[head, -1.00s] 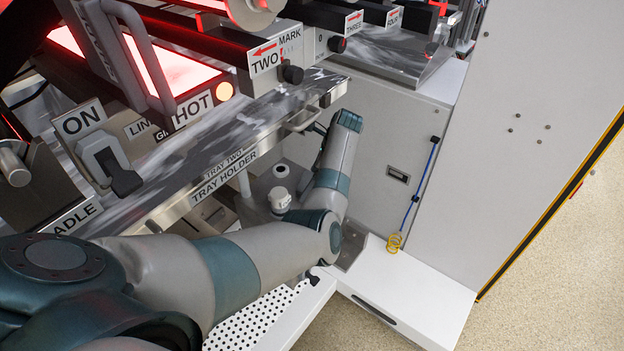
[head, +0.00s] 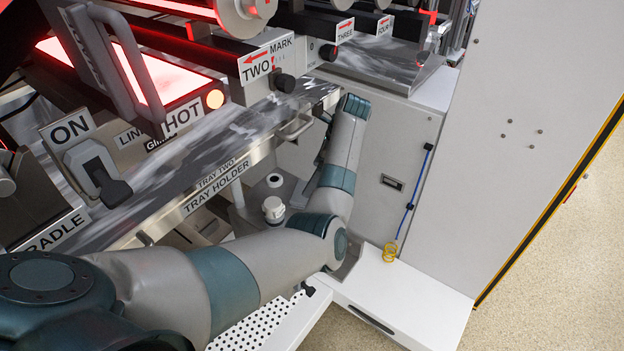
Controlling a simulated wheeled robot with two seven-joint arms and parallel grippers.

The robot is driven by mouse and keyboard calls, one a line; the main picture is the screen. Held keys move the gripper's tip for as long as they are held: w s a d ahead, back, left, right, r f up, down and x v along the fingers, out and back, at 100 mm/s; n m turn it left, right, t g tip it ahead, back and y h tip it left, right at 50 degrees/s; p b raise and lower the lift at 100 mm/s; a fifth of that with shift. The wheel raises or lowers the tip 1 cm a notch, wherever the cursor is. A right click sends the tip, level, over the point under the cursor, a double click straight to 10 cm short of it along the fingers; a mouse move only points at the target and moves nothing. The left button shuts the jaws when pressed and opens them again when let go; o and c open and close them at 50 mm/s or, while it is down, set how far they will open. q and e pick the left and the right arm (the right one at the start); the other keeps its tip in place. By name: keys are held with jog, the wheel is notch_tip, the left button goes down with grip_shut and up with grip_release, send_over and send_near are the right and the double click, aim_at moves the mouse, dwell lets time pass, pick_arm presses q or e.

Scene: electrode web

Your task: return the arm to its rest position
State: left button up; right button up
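My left arm (head: 240,275) comes in from the lower left. It bends at the elbow (head: 335,240), and its forearm (head: 343,150) points up, ending in a teal joint (head: 354,106) close to the right end of the tray holder. The hand beyond that joint is hidden or cannot be made out, so the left gripper's fingers do not show. My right arm and gripper are out of view.
The tray holder (head: 216,200) with a metal handle (head: 295,128) runs behind the arm. An ON switch (head: 93,165) and glowing red panels stand upper left. Open floor (head: 560,290) lies lower right.

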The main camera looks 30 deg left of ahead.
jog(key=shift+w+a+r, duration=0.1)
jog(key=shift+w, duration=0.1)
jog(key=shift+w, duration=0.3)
